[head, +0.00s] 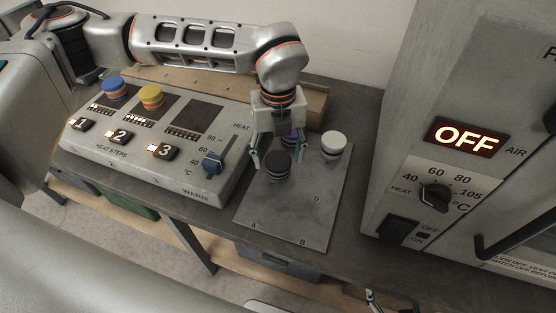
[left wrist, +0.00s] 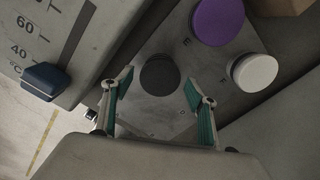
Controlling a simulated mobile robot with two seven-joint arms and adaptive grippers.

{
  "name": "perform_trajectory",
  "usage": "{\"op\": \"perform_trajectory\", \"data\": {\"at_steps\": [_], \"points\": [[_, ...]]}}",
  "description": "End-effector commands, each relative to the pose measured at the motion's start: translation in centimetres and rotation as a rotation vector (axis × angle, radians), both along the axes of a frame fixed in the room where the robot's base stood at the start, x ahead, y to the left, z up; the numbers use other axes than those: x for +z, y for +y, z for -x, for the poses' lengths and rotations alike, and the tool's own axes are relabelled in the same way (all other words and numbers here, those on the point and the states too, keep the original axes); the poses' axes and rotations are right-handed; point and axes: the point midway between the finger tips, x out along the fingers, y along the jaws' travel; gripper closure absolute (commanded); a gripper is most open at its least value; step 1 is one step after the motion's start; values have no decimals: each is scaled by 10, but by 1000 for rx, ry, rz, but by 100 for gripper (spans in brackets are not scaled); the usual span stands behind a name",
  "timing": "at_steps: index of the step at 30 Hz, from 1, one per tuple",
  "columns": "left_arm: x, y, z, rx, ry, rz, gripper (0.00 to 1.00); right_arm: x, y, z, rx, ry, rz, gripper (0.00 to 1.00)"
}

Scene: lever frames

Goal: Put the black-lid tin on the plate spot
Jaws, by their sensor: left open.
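The black-lid tin (head: 277,168) stands upright on a grey metal plate (head: 300,222) marked with letters, near the mark C. In the left wrist view its round black lid (left wrist: 159,75) shows between the fingertips. My left gripper (head: 277,156) is open and points down over this tin, with one finger on each side. The wrist view shows gaps between the lid and both fingers (left wrist: 159,88). A small part of what looks like my right gripper (head: 372,299) shows at the bottom edge of the head view; its jaws cannot be made out.
A white-lid tin (head: 333,145) and a purple-lid tin (left wrist: 218,20) stand close behind the black one. The heat-step panel (head: 110,158) holds blue-lid (head: 114,88) and yellow-lid (head: 151,97) tins and a bare dark square (head: 198,116). An oven (head: 420,140) reading OFF stands right.

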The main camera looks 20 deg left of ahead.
Motion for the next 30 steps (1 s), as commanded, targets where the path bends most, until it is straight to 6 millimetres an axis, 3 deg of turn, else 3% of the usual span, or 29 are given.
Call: {"op": "perform_trajectory", "data": {"at_steps": [6,12,18,30], "points": [[49,0,-1,0,-5,1,42,0,1,2,0,5,-3,42],[81,0,-1,0,-4,0,42,0,2,4,1,8,-6,42],[94,0,0,0,0,0,42,1,2,4,0,8,-7,42],[95,0,0,-1,0,0,42,1,2,4,0,7,-7,42]]}}
